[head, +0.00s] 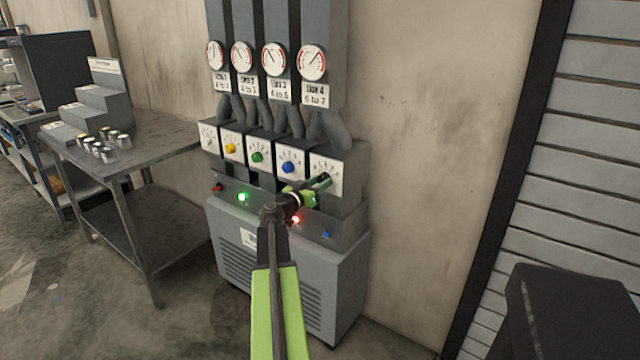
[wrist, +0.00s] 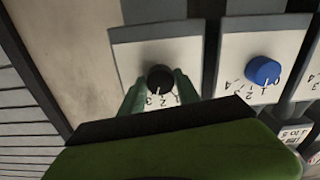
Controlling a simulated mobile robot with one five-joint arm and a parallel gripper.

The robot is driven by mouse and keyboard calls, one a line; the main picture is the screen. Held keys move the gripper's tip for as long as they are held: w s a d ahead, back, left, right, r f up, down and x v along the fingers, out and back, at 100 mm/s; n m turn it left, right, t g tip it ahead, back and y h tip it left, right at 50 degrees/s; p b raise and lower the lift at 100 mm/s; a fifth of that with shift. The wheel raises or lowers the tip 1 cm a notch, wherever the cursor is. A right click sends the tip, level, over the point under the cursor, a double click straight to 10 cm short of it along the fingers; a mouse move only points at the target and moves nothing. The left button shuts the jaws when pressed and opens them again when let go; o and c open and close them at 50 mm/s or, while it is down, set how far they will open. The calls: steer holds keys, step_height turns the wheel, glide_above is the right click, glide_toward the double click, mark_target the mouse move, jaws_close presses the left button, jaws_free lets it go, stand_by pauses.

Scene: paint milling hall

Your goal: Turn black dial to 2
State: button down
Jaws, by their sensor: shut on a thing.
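The black dial (wrist: 160,77) sits on a white numbered plate (wrist: 122,58) in the wrist view. The two green fingers of my gripper (wrist: 160,82) stand on either side of it and are shut on it. A pale pointer mark shows on the dial's lower edge, near numerals that look like 2 and 3; I cannot tell its exact setting. In the head view my gripper (head: 321,183) is at the rightmost plate (head: 326,165) of the panel and hides the black dial there.
A blue dial (head: 289,167) is beside it, then a green dial (head: 257,157) and a yellow dial (head: 230,148) further left. Gauges (head: 312,62) hang above. Lit buttons, green (head: 242,197) and red (head: 295,220), are below. A metal table (head: 165,140) stands left; a dark box (head: 570,310) is right.

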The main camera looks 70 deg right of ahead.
steer(key=shift+s+a+n, duration=0.1)
steer(key=shift+n, duration=2)
steer(key=c, duration=0.9)
jaws_free()
steer(key=shift+a, duration=0.1)
steer(key=v, duration=1.7)
steer(key=shift+a, duration=0.15)
